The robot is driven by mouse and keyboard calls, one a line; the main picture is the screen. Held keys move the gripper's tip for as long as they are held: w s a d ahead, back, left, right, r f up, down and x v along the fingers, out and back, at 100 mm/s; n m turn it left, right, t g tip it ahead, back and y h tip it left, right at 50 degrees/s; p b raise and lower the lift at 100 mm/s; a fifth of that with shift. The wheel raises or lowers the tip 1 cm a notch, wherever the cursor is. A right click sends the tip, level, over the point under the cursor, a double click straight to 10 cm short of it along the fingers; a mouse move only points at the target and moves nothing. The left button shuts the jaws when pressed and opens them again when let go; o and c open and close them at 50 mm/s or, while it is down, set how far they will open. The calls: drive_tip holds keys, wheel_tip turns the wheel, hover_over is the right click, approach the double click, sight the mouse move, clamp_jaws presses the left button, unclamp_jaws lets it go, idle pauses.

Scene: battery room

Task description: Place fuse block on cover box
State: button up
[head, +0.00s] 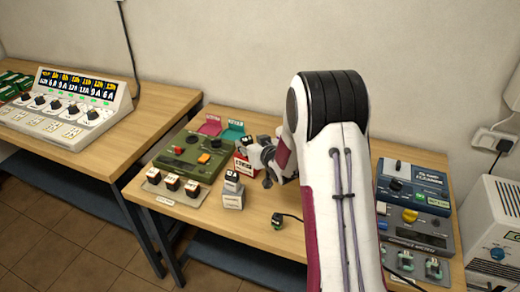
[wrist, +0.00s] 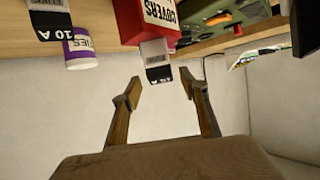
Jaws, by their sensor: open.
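The red cover box (head: 243,166) stands on the wooden table behind the white box stack. The wrist view is upside down and shows the cover box (wrist: 133,22) with its "COVERS" label. A grey and black fuse block (wrist: 157,62) appears at the box's top in that view, seemingly resting on it. It also shows in the head view (head: 247,142). My gripper (head: 268,166) is beside the box, on its right. In the wrist view its two fingers (wrist: 160,82) are apart, with the block just beyond the gap between the tips. I see no contact.
Another fuse block marked 10 A (head: 232,178) sits on a white box (head: 232,199). A purple container (wrist: 80,50) is near it in the wrist view. Several blocks stand on a tray (head: 160,190) at left. A green device (head: 185,155) is behind. A black plug (head: 278,220) lies in front.

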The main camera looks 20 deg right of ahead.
drive_tip(key=v, duration=0.9)
drive_tip(key=shift+s+r, duration=0.1)
drive_tip(key=shift+s, duration=0.05)
idle(0.4)
drive_tip(key=s+a+r+g+h, duration=0.2)
drive_tip(key=s+a+r+g, duration=0.25)
drive_tip(key=s+r, duration=0.8)
drive_tip(key=s+a+g+y, duration=0.1)
drive_tip(key=s+a, duration=0.3)
drive_tip(key=s, duration=0.8)
drive_tip(key=s+a+g+y, duration=0.1)
drive_tip(key=s+a, duration=0.3)
drive_tip(key=s, duration=0.9)
drive_tip(key=shift+s+a+g, duration=0.25)
drive_tip(key=shift+g, duration=0.5)
drive_tip(key=shift+f, duration=0.1)
